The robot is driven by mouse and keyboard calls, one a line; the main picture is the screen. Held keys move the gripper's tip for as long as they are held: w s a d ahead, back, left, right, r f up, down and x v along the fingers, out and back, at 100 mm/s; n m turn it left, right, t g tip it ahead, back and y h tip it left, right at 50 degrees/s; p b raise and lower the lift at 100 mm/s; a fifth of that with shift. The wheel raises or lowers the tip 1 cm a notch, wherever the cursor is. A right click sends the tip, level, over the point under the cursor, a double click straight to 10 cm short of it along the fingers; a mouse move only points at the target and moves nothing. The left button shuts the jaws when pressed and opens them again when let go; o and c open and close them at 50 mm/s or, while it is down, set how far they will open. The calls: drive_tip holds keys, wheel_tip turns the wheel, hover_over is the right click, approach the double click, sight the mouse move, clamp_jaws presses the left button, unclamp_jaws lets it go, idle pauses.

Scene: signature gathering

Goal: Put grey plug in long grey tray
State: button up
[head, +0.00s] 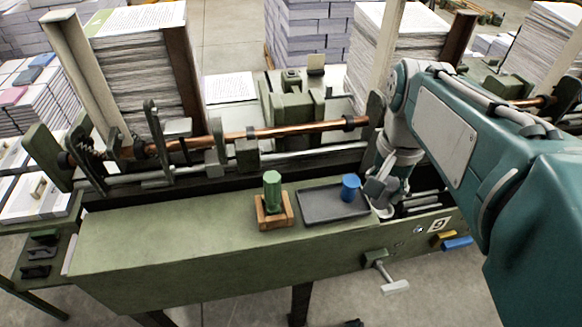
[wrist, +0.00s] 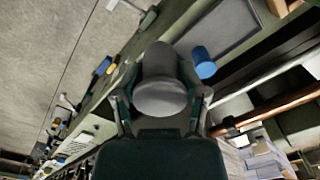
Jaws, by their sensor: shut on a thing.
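The grey plug (wrist: 160,98) fills the middle of the wrist view, with a wide rounded end towards the camera. My gripper (wrist: 160,76) is shut on it, with a finger on each side. In the head view my gripper (head: 380,190) is at the right end of the long grey tray (head: 318,207), close above the bench; the plug is mostly hidden there. The tray is dark, shallow and flat on the bench, and also shows in the wrist view (wrist: 228,25). A blue plug (head: 351,187) stands at its right end, also seen in the wrist view (wrist: 203,62).
A green hexagonal peg (head: 272,190) stands in a wooden block (head: 274,222) left of the tray. A copper-coloured rod (head: 290,130) and machine parts run behind. The green bench top (head: 170,235) is clear to the left. A handle (head: 393,287) juts from the bench front.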

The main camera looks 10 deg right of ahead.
drive_tip(key=w+a+f, duration=0.2)
drive_tip(key=w, duration=0.1)
drive_tip(key=w+a+f, duration=0.6)
drive_tip(key=shift+w+f, duration=0.2)
drive_tip(key=shift+w, duration=0.1)
drive_tip(key=shift+w+d+f, duration=0.3)
drive_tip(key=shift+w+f, duration=0.1)
drive_tip(key=shift+f, duration=0.1)
drive_tip(key=f, duration=0.3)
drive_tip(key=shift+w+d+f, duration=0.2)
drive_tip(key=shift+a+f, duration=0.15)
drive_tip(key=shift+a, duration=0.5)
drive_tip(key=o, duration=0.9)
drive_tip(key=shift+d+f, duration=0.1)
drive_tip(key=shift+c, duration=0.2)
drive_tip(key=shift+o, duration=1.4)
drive_tip(key=shift+d, duration=0.35)
